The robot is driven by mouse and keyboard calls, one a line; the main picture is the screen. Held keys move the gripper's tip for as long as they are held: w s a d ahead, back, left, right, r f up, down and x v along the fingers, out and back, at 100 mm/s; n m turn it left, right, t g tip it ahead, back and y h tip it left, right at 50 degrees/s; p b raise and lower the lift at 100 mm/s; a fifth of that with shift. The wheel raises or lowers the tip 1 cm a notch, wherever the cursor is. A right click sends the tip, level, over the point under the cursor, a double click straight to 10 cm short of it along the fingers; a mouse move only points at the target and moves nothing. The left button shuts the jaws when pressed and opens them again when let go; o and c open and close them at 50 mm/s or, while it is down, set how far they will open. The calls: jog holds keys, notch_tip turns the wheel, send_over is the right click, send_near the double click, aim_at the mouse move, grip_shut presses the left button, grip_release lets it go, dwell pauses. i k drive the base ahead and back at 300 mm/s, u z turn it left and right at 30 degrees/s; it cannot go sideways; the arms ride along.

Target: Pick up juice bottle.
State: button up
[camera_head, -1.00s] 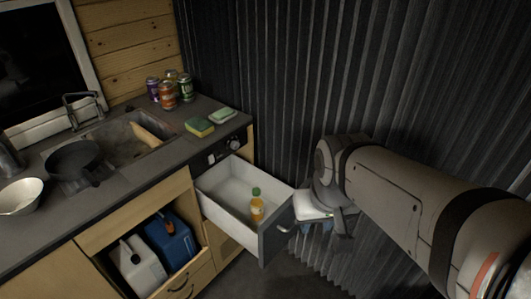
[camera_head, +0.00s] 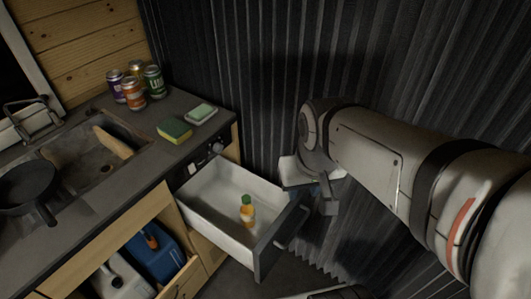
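The juice bottle (camera_head: 247,212) is small and orange with a green cap. My gripper (camera_head: 330,206) is to the right of the drawer, at the end of my arm, in front of the corrugated wall. It is apart from the bottle. Its fingers are small and dark here, and I cannot tell whether they are open or shut.
The counter holds several cans (camera_head: 134,92), two sponges (camera_head: 174,130), a sink (camera_head: 95,150) and a black pan (camera_head: 28,187). Below it, an open compartment holds a blue canister (camera_head: 155,255) and a white canister (camera_head: 118,278). A corrugated wall (camera_head: 240,60) stands behind the drawer.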

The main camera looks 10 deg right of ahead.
aim_at(247, 212)
jog(key=u, duration=2.25)
jog(key=k, duration=0.7)
jog(key=z, duration=1.4)
jog(key=i, duration=0.5)
jog(key=u, duration=0.05)
